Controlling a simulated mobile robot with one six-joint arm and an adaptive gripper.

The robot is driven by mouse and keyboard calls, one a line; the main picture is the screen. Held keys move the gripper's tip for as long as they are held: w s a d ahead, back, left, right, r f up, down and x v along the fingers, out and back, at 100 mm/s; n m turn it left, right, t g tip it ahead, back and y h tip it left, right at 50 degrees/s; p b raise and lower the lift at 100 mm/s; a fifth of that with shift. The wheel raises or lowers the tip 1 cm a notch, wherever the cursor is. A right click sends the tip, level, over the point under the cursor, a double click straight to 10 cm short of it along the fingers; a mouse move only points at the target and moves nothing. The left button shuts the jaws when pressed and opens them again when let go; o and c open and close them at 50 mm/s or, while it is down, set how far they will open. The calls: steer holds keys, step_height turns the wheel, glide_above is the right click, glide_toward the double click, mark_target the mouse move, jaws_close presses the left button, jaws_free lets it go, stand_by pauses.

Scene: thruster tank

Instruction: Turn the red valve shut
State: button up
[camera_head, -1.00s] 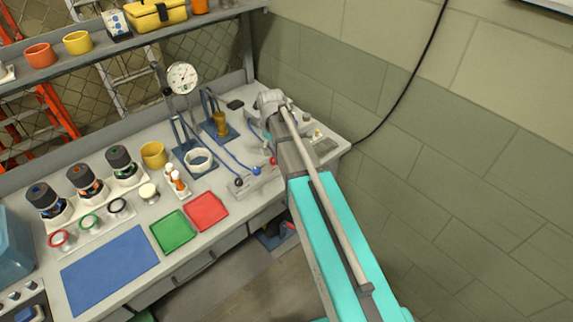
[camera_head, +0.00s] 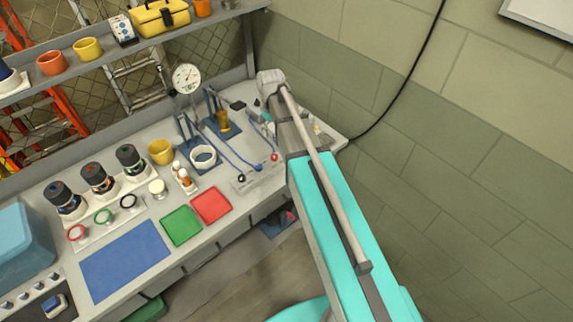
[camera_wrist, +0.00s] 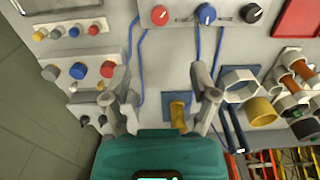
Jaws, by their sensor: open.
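A red valve knob (camera_wrist: 159,15) with a white pointer mark sits on a pale block at the top of the wrist view, beside a blue knob (camera_wrist: 206,14) and a black knob (camera_wrist: 251,13). In the head view the same red knob (camera_head: 274,157) is at the right end of the row, close to my arm. My gripper (camera_wrist: 160,82) is open and empty, its fingers wide apart over the bench. The red knob lies beyond the fingertips, apart from them. In the head view my gripper is hidden behind my arm.
Blue hoses (camera_wrist: 141,60) run from the block past the fingers. A brass-coloured fitting (camera_wrist: 178,110) stands near the right finger. Another block on the left carries a second red knob (camera_wrist: 107,69). A gauge (camera_head: 187,78) stands at the back of the bench. A wall is at the right.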

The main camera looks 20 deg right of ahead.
steer(key=s+f+m+b, duration=0.1)
steer(key=s+m, duration=0.3)
steer(key=s, duration=1.3)
steer(key=shift+a+f+m+b, duration=0.15)
steer(key=shift+f+m+b, duration=0.25)
steer(key=shift+b, duration=0.35)
stand_by(0.5)
